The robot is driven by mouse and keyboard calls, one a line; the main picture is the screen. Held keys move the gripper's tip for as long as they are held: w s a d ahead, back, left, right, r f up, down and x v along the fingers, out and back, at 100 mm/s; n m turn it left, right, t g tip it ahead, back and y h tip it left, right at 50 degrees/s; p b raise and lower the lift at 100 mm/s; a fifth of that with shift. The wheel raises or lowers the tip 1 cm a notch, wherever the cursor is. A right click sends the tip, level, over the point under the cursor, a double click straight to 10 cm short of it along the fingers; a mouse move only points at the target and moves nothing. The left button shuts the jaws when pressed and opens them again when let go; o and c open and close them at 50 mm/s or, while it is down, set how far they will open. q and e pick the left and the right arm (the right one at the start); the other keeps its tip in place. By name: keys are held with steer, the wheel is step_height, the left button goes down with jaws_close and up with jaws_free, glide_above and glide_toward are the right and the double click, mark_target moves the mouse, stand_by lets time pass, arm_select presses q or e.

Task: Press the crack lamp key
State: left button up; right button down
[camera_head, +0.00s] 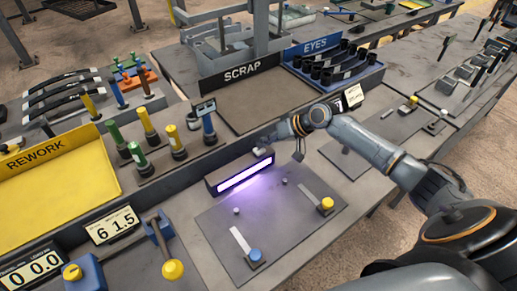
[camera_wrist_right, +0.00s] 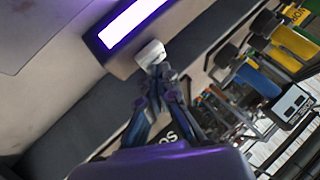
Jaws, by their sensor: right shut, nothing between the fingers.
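The crack lamp (camera_head: 240,174) is a dark bar with a lit, violet-white tube, and it throws a purple glow on the grey plate in front. In the right wrist view the lamp's tube (camera_wrist_right: 132,22) shows at the top. A small white key (camera_wrist_right: 150,53) sits at the edge of the lamp housing. My right gripper (camera_head: 266,143) is shut and empty at the lamp's far right end. In the right wrist view its closed fingertips (camera_wrist_right: 160,72) are right at the key; I cannot tell whether they press it. My left gripper is not in view.
A grey plate (camera_head: 290,225) with a blue knob (camera_head: 255,256) and a yellow knob (camera_head: 326,204) lies in front of the lamp. The SCRAP tray (camera_head: 262,98) and EYES bin (camera_head: 345,82) stand behind. The yellow REWORK tray (camera_head: 60,205) and upright colored tools (camera_head: 148,125) are left.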

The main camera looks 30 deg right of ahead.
steer(key=shift+f, duration=0.1)
stand_by(0.3)
steer(key=shift+f, duration=0.35)
steer(key=shift+r+p, duration=0.35)
steer(key=shift+r, duration=0.05)
steer(key=shift+s, duration=0.1)
step_height(320, 180, up, 6)
steer(key=p, duration=0.5)
steer(key=shift+r, duration=0.1)
